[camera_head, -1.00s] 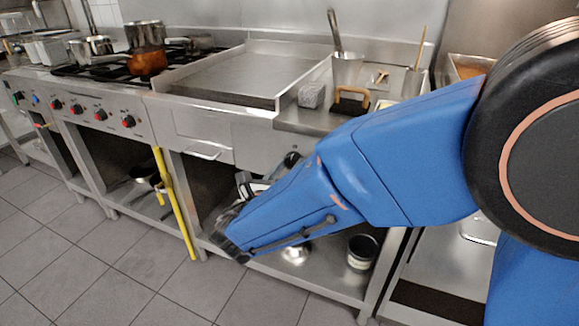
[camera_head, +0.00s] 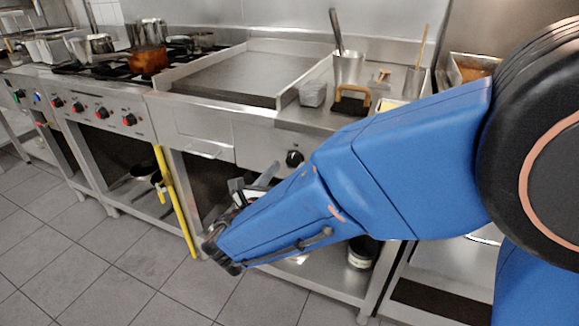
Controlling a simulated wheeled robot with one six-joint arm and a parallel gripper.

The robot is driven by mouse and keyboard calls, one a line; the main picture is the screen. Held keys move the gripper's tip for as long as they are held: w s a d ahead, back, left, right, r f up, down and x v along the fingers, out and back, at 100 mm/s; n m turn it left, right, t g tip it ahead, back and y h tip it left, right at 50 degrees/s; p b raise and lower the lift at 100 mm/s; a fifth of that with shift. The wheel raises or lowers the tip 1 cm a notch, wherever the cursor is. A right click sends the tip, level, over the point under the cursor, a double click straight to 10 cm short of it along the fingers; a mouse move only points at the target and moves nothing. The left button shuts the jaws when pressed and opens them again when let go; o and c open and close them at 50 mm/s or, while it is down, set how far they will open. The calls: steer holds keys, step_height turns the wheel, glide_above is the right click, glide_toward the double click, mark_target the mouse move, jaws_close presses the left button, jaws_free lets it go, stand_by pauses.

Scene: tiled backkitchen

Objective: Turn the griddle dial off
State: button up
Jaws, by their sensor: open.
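The griddle (camera_head: 235,76) is a flat steel plate with raised edges, set in the counter at the middle of the view. Its black dial (camera_head: 294,158) sits on the steel front panel below the counter, just above my blue forearm. My gripper (camera_head: 262,180) shows partly behind the forearm, below and to the left of the dial. It is open, apart from the dial, with nothing seen between its fingers. The arm hides part of the gripper and of the front panel. I cannot make out the dial's setting mark.
Red stove knobs (camera_head: 101,115) line the panel at left. A yellow bar (camera_head: 174,200) leans at the shelf front. A grill press (camera_head: 351,101), a small container (camera_head: 313,93) and a utensil pot (camera_head: 347,67) stand right of the griddle. A pot (camera_head: 361,253) is below.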

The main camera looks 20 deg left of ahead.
steer(key=s+a, duration=0.1)
steer(key=s, duration=1.3)
steer(key=shift+s, duration=0.25)
steer(key=w+d+m+g+h, duration=0.2)
steer(key=w+d+m+g, duration=0.15)
steer(key=d, duration=0.65)
steer(key=w+d+m+g+h, duration=0.25)
steer(key=w+d+m, duration=0.2)
steer(key=d, duration=0.45)
steer(key=w+d+m+g+h, duration=0.25)
steer(key=d+m, duration=0.25)
steer(key=d, duration=0.5)
steer(key=s+d+f+m+g+y, duration=0.1)
steer(key=s+d+m+g+y, duration=0.1)
steer(key=s+d+m+y, duration=0.2)
steer(key=s+d+f+m+g+y, duration=0.1)
steer(key=s+d+m+y, duration=0.3)
steer(key=s+d+m, duration=0.6)
steer(key=d+m+g, duration=0.1)
steer(key=d+m, duration=0.7)
steer(key=m, duration=0.2)
steer(key=shift+s+f+m+g, duration=0.25)
steer(key=shift+f+m+g, duration=0.05)
steer(key=shift+f+g, duration=0.05)
steer(key=shift+d, duration=0.1)
steer(key=shift+c, duration=0.2)
